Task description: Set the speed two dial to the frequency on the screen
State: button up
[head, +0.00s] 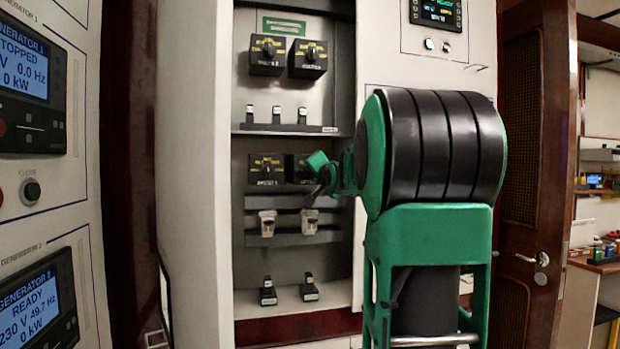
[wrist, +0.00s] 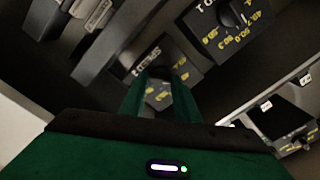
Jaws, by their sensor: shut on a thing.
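Two black dials with yellow markings sit side by side in the lower row of the open cabinet. My gripper (head: 322,170) is at the right one (head: 291,166) and covers much of it. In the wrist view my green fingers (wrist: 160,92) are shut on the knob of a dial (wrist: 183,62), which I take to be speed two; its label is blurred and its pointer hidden. The screen marked generator 2 (head: 36,308) reads READY, 230 V, 49.7 Hz, 0 kW. A small screen (head: 436,12) at the top is too small to read surely.
The neighbouring dial (head: 266,169) is left of my gripper. Two more dials (head: 307,59) sit above. The generator 1 screen (head: 22,65) reads STOPPED, 0.0 Hz.

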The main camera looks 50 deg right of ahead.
jog(key=shift+f+n, duration=0.3)
jog(key=o, duration=0.9)
jog(key=shift+c, duration=0.2)
jog(key=shift+o, duration=0.8)
jog(key=shift+r, duration=0.15)
jog(key=shift+a, duration=0.1)
jog(key=v, duration=1)
jog(key=shift+s, duration=0.3)
jog(key=shift+a, duration=0.15)
